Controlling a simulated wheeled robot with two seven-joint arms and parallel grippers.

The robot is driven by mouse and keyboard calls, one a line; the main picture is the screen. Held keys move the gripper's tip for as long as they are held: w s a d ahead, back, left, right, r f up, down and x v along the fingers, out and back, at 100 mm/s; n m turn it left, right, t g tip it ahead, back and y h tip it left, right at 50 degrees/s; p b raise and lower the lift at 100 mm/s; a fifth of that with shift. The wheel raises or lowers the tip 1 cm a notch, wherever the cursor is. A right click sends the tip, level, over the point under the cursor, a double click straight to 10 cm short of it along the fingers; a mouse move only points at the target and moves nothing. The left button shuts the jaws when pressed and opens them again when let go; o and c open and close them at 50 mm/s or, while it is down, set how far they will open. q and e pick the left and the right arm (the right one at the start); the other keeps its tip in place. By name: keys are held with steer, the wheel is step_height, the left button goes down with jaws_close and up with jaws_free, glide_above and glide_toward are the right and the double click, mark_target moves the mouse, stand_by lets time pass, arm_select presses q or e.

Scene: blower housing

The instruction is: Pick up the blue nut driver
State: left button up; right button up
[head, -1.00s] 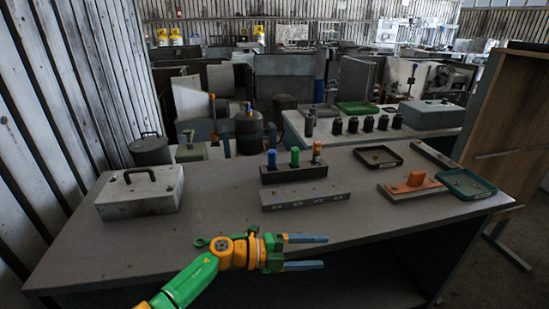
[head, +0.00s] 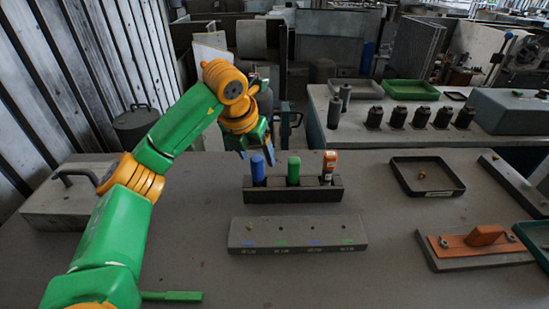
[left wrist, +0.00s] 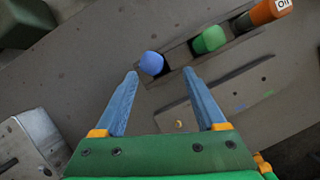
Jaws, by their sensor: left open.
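The blue nut driver (head: 258,169) stands upright at the left end of a dark holder block (head: 294,196). A green driver (head: 293,170) and an orange one (head: 328,166) stand in the same block. My left gripper (head: 255,148) is just above and behind the blue driver, fingers pointing down. In the left wrist view the gripper (left wrist: 160,75) is open and empty, and the blue driver's top (left wrist: 151,63) shows between and just beyond the fingertips. My right gripper is not in view.
A grey block with coloured marks (head: 298,233) lies in front of the holder. A black tray (head: 427,177) and an orange-handled plate (head: 480,243) are at the right. A grey case (head: 75,190) is at the left, partly behind my arm.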

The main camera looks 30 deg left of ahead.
mark_target(259, 169)
arm_select(q)
steer(key=shift+w+a+f, duration=0.1)
steer(key=shift+w+a, duration=0.05)
step_height(259, 169, down, 3)
steer(key=shift+w+a+f+p, duration=0.1)
steer(key=shift+a+f+p, duration=0.05)
steer(key=shift+p, duration=0.9)
steer(key=x, duration=0.2)
steer(key=shift+w+f, duration=0.2)
steer(key=shift+f, duration=0.05)
steer(key=shift+w+f, duration=0.15)
jaws_close()
